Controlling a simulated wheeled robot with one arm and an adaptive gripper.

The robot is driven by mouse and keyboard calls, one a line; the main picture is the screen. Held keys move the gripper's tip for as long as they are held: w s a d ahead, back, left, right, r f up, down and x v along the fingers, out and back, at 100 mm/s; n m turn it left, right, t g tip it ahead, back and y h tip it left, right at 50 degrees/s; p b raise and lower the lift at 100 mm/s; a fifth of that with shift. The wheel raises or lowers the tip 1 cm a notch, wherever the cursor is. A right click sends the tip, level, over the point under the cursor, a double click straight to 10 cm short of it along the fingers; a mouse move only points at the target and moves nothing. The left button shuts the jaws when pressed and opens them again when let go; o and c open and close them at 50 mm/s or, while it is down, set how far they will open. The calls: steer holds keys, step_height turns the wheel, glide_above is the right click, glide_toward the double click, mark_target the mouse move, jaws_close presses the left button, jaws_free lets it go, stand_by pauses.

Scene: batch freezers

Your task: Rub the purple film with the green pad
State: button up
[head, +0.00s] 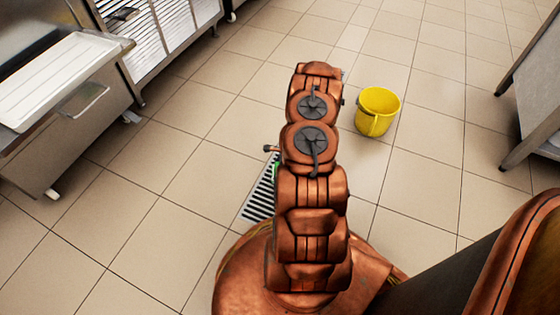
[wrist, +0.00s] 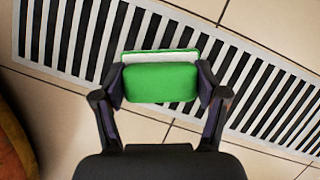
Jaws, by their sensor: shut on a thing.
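My gripper (wrist: 160,82) is shut on the green pad (wrist: 160,84), which sits between its two fingers in the wrist view. The pad has a white layer along its far edge. It is held above a floor drain grate, and I cannot tell how high. In the head view my copper arm hides most of the gripper, and only a sliver of green shows beside the arm (head: 275,171). I see no purple film in either view.
The slotted drain grate (head: 261,197) lies in the tiled floor beside my base. A yellow bucket (head: 377,111) stands right of my arm. A steel unit with a white tray (head: 60,80) is at the left, and a steel table (head: 540,85) at the right. Floor between them is mostly clear.

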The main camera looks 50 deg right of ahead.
steer(key=shift+a+r+p, duration=0.1)
steer(key=shift+r+p, duration=1.35)
steer(key=shift+r, duration=1)
